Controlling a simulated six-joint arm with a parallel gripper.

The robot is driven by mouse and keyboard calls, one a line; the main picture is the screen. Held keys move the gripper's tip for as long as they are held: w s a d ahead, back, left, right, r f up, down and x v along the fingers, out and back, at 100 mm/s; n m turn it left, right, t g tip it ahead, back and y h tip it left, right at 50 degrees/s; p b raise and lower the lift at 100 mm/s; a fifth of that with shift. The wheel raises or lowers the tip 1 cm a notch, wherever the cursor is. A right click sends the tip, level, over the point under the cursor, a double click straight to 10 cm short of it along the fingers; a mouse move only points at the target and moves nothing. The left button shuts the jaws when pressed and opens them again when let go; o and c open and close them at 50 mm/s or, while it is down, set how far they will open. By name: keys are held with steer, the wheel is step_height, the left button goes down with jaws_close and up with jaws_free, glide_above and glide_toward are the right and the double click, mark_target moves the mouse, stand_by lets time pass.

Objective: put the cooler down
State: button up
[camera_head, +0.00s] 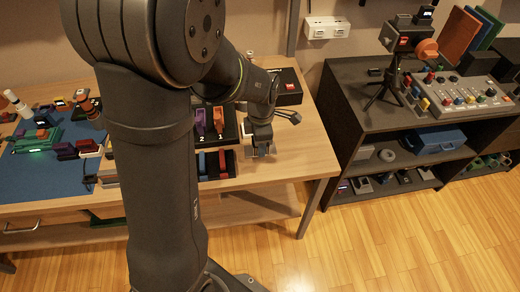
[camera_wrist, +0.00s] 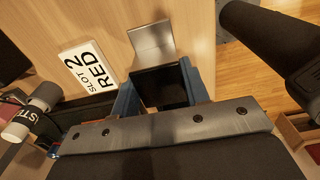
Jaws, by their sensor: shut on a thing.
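My gripper (camera_head: 262,146) is over the right part of the wooden table, low near its front edge. In the wrist view my gripper (camera_wrist: 160,90) is shut on the cooler (camera_wrist: 162,88), a dark square-faced block between two blue side pieces. A silver plate (camera_wrist: 152,42) shows just beyond the block; I cannot tell whether it is part of the cooler. In the head view the cooler is small and mostly hidden by my gripper. I cannot tell whether it touches the tabletop.
A white label reading "SLOT 2 RED" (camera_wrist: 86,68) lies left of the cooler. Numbered black holders (camera_head: 211,125) and trays with red and blue parts (camera_head: 222,163) stand left of my gripper. A black box (camera_head: 288,88) is behind. Bare wood (camera_head: 312,150) lies to the right.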

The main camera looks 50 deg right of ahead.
steer(key=shift+w+f, duration=0.1)
steer(key=shift+f, duration=1.95)
steer(key=shift+f, duration=0.2)
steer(key=o, duration=1.3)
steer(key=shift+o, duration=0.2)
steer(key=shift+r, duration=0.1)
step_height(320, 180, up, 12)
steer(key=shift+r, duration=0.1)
